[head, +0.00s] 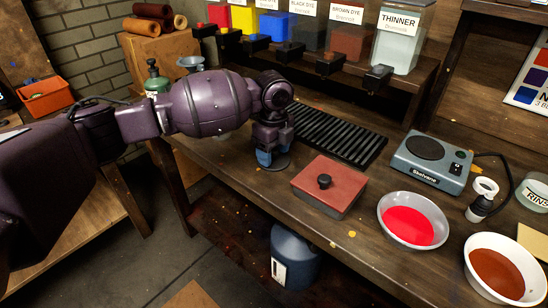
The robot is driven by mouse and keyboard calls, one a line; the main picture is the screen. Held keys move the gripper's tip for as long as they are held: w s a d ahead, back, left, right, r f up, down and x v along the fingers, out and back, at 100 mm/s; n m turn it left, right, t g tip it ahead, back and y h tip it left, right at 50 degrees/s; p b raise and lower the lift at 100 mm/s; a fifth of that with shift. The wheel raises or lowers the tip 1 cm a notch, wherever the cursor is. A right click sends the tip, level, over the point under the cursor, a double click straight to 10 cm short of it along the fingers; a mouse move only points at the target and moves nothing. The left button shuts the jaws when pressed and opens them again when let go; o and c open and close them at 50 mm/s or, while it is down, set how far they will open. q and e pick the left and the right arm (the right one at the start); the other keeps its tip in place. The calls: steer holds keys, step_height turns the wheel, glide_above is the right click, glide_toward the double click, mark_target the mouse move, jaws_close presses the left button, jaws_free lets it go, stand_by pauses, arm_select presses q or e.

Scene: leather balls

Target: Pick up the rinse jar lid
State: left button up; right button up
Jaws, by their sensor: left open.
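My left gripper (272,156) points down at the work table, its blue fingertips low over a small dark round disc (277,166). The disc looks like the rinse jar lid, though the fingers hide much of it. The gripper is open; I cannot tell if the fingers touch the disc. The rinse jar (533,194), clear glass with a partly visible "RINS" label, stands at the far right, cut off by the picture edge. My right gripper is not in view.
A red box with a black knob (328,187) sits right of the gripper. A black ribbed mat (335,135) lies behind. A bowl of red dye (412,220), a bowl of brown dye (500,268) and a grey hot plate (432,160) stand to the right. Dye tanks line the back shelf.

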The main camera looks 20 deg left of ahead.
arm_select(q)
steer(key=shift+r, duration=0.15)
steer(key=shift+c, duration=0.2)
steer(key=c, duration=1)
steer(key=shift+o, duration=0.2)
